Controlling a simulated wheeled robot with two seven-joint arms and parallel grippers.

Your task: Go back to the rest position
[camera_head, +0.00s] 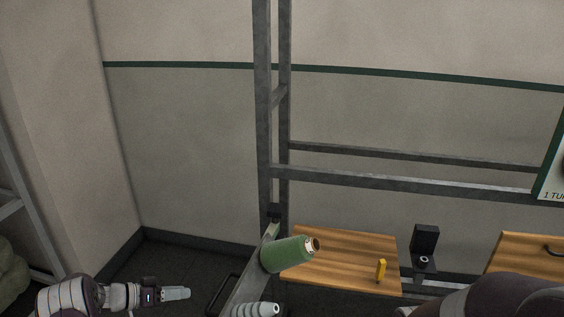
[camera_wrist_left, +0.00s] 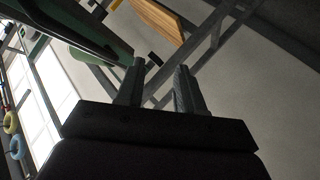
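My left gripper (camera_head: 178,293) is at the lower left of the head view, pointing right, clear of the metal frame. In the left wrist view its two fingers (camera_wrist_left: 161,72) stand apart with nothing visible between them, so it is open and empty. The right gripper is not in view. A dark rounded shape at the lower right edge may be part of my right arm.
The grey metal frame (camera_head: 264,130) rises at the middle. A wooden board (camera_head: 340,250) carries a small yellow piece (camera_head: 381,270). A black bracket (camera_head: 425,243) stands beside it. A pale ribbed cone (camera_head: 262,310) is at the bottom edge. Floor between the left gripper and wall looks clear.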

